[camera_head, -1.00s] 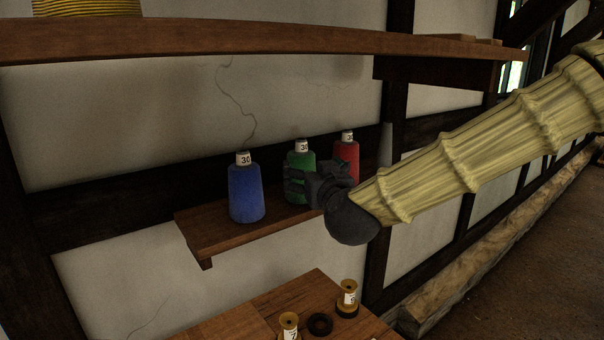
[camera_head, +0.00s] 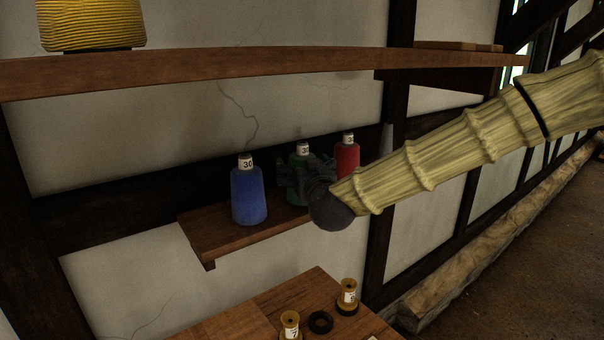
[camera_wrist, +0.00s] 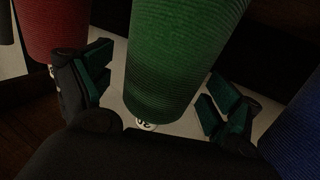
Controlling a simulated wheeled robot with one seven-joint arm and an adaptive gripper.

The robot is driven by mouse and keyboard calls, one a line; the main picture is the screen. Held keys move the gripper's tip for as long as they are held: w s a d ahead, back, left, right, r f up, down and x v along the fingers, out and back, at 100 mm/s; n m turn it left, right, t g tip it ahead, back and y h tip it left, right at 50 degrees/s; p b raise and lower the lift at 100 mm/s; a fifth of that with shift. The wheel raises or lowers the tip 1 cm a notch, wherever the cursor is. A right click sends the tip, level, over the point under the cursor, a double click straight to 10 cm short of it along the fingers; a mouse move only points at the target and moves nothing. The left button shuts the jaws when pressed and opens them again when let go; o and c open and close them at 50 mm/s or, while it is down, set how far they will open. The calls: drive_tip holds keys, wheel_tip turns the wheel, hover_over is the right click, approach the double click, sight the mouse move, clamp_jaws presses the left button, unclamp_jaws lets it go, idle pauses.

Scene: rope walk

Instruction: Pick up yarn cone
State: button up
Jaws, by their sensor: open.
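Three yarn cones stand upright on a small wooden wall shelf (camera_head: 222,236): a blue cone (camera_head: 249,197), a green cone (camera_head: 302,160) in the middle and a red cone (camera_head: 347,158). My gripper (camera_head: 303,180) is in front of the green cone and hides much of it. In the wrist view, the green cone (camera_wrist: 178,58) lies between the two open fingers, with gaps on both sides. The left finger is close to the red cone (camera_wrist: 55,22). The blue cone (camera_wrist: 297,135) is at the right edge, beyond the right finger. Contact is not clear.
A long shelf (camera_head: 200,72) runs above, carrying a yellow wound spool (camera_head: 90,24). Below, a wooden table (camera_head: 250,310) holds two small spools (camera_head: 348,292) and a dark ring (camera_head: 320,322). The wall is close behind the cones.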

drive_tip(key=shift+w+a, duration=0.1)
drive_tip(key=shift+w, duration=0.15)
drive_tip(key=c, duration=1.2)
drive_tip(key=shift+c, duration=0.2)
drive_tip(key=shift+r, duration=0.1)
